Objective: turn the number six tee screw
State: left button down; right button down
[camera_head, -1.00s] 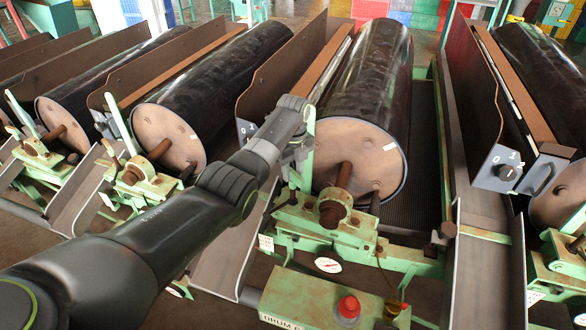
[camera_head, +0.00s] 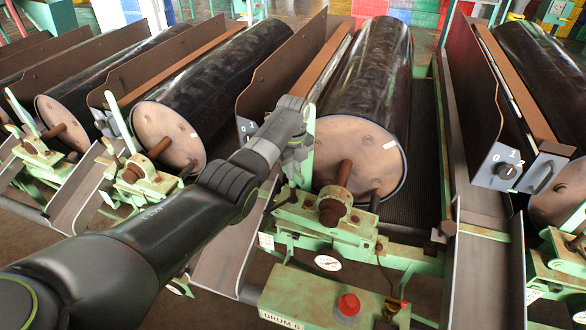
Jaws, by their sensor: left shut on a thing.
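The drum six sorter has a black drum (camera_head: 368,80) with a tan end face. A plate reading DRUM 6 (camera_head: 283,319) is on its green front box. My left gripper (camera_head: 303,152) is at the left edge of the drum's end face. It appears shut on the pale green upright lever (camera_head: 309,130), which it partly covers; its fingertips are hard to make out. A dark cross rod (camera_head: 285,197), perhaps the tee screw, shows just below the gripper, seemingly apart from it. I cannot tell for certain which part is the tee screw. My right gripper is not in view.
A red button (camera_head: 348,306) and a round dial (camera_head: 328,263) are on the front of this sorter. The green bearing frame (camera_head: 345,228) and a shaft (camera_head: 343,173) are close to the gripper. Neighbouring drums (camera_head: 215,88) stand to the left, and a switch box (camera_head: 505,168) to the right.

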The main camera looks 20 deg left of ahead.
pick_arm(q)
jog(key=n+p, duration=0.1)
jog(key=n, duration=0.3)
jog(key=shift+r, duration=0.1)
jog(key=n+p, duration=0.1)
jog(key=n, duration=0.3)
jog(key=shift+n, duration=0.3)
jog(key=n+p, duration=0.1)
jog(key=n, duration=0.3)
jog(key=shift+n, duration=0.3)
jog(key=n+p, duration=0.1)
jog(key=n, duration=0.3)
jog(key=shift+n, duration=0.3)
jog(key=n, duration=1)
jog(key=shift+p, duration=0.3)
jog(key=n, duration=0.5)
jog(key=shift+d, duration=0.1)
jog(key=shift+n, duration=2)
